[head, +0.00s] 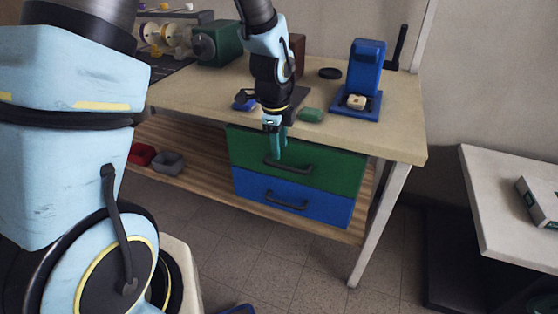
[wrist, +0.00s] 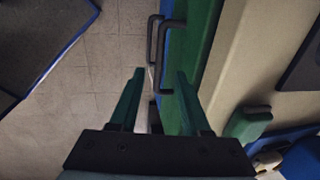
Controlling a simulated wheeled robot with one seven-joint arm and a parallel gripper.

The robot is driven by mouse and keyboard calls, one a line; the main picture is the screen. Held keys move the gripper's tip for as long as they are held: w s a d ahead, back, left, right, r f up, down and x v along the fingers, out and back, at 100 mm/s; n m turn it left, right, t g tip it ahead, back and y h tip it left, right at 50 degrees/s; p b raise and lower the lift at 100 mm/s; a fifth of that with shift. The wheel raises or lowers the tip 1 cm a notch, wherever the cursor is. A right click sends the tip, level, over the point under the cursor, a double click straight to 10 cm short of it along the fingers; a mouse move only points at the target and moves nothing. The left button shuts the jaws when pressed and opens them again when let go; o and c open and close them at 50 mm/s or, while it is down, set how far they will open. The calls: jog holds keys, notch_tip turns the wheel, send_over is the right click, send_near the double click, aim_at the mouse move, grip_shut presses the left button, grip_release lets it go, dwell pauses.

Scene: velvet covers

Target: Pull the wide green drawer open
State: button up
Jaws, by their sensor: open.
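The wide green drawer (head: 335,168) sits under the workbench top, above a blue drawer (head: 320,206). It looks shut, with its front about level with the blue one. Its dark bar handle (head: 300,169) runs across the front. My gripper (head: 277,154) points down in front of the green drawer, its fingers overlapping the left part of the handle. In the wrist view my gripper (wrist: 160,72) is open, with the handle (wrist: 156,65) lying between the fingertips in the picture. I cannot tell whether the fingers touch it. The green drawer front (wrist: 197,35) is right of the handle.
The workbench top (head: 205,97) overhangs the drawers. On it stand a green block (head: 311,115), a blue stand (head: 364,75) and a green machine (head: 218,45). A table leg (head: 380,225) is at right. Red (head: 141,154) and grey bins (head: 168,162) sit on the lower shelf.

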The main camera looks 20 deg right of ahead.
aim_at(282, 166)
jog(key=f, duration=0.4)
jog(key=w+d+f, duration=0.1)
jog(key=f, duration=0.1)
jog(key=shift+f, duration=0.3)
grip_shut()
dwell(1.1)
